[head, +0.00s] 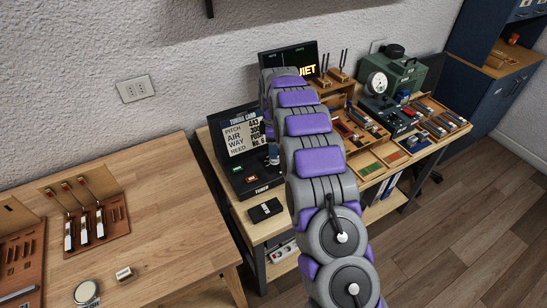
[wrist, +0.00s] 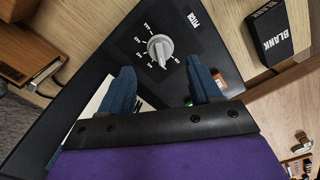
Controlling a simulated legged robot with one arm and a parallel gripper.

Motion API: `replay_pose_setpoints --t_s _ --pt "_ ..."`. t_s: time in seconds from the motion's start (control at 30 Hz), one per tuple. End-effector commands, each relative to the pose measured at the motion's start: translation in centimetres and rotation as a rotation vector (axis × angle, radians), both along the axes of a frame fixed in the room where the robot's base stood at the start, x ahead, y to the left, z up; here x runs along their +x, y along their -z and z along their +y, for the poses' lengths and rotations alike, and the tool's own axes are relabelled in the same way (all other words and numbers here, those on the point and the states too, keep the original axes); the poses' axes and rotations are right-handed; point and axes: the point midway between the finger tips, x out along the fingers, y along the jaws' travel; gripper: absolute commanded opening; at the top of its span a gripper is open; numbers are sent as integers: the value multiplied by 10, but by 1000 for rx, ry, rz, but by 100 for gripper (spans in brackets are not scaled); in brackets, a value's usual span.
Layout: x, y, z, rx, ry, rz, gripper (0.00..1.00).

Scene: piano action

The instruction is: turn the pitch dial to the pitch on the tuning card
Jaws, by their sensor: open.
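The pitch dial (wrist: 160,47) is a light grey knob with a pointer on a black panel, ringed by small white marks, in the wrist view. My gripper (wrist: 165,75) is open, its two blue fingers apart, with the dial just beyond and between the fingertips. No contact shows. In the head view the tuning card (head: 241,134) stands on the black tuner box (head: 250,178) and reads PITCH 443, with lines for air, way and reed. My arm hides part of the box and the dial there. The dial's exact setting is too small to read.
A black block marked BLANK (wrist: 280,40) lies beside the panel; it also shows in the head view (head: 265,210). A wooden bench with tools (head: 98,215) stands at left. A green machine (head: 390,75) and parts trays (head: 440,118) fill the table's right side.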

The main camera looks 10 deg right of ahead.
Motion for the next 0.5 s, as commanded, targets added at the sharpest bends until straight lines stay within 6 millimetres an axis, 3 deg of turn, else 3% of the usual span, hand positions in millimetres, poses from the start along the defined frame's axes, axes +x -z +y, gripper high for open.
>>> replay_pose_setpoints --t_s 0.2,0.5 --pt "-1 37 0 0 0 6 63" --pt "-1 51 0 -1 0 2 63"
